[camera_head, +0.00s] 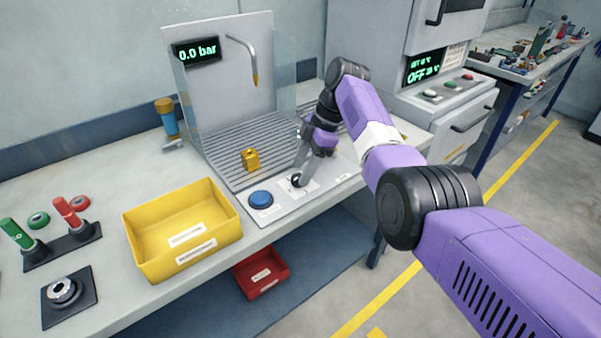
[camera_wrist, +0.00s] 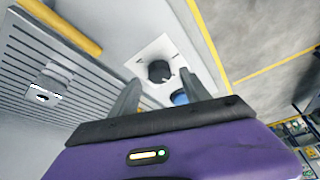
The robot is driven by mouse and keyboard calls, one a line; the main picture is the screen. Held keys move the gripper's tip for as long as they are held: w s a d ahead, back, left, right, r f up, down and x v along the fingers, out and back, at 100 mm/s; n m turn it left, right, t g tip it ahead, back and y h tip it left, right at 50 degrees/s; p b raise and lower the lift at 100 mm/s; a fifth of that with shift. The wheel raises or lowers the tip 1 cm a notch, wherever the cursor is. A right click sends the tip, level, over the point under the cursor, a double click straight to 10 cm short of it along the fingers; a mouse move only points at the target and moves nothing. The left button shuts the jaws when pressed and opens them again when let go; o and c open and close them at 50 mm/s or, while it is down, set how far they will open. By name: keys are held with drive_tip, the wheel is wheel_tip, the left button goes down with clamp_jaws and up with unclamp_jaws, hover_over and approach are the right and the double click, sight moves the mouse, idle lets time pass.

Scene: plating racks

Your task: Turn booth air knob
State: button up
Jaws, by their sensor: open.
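The black air knob (camera_head: 296,181) sits on the light front panel of the booth, right of a blue round button (camera_head: 260,199). In the wrist view the knob (camera_wrist: 160,71) stands on a white plate, ahead of and between the lines of my two fingers. My gripper (camera_head: 301,170) points down at the knob, with its fingertips close to it; I cannot tell whether they touch. In the wrist view my gripper (camera_wrist: 161,92) is open, its fingers spread with nothing held. The booth display (camera_head: 197,51) reads 0.0 bar.
A brass-coloured block (camera_head: 250,160) sits on the slatted booth floor (camera_head: 225,165). A bent nozzle (camera_head: 246,60) hangs from the back panel. A yellow bin (camera_head: 140,235) stands left of the button. A clear side screen (camera_head: 285,85) is behind my arm.

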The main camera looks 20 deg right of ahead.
drive_tip(key=v, duration=0.5)
drive_tip(key=shift+r, duration=0.35)
drive_tip(key=shift+s, duration=0.15)
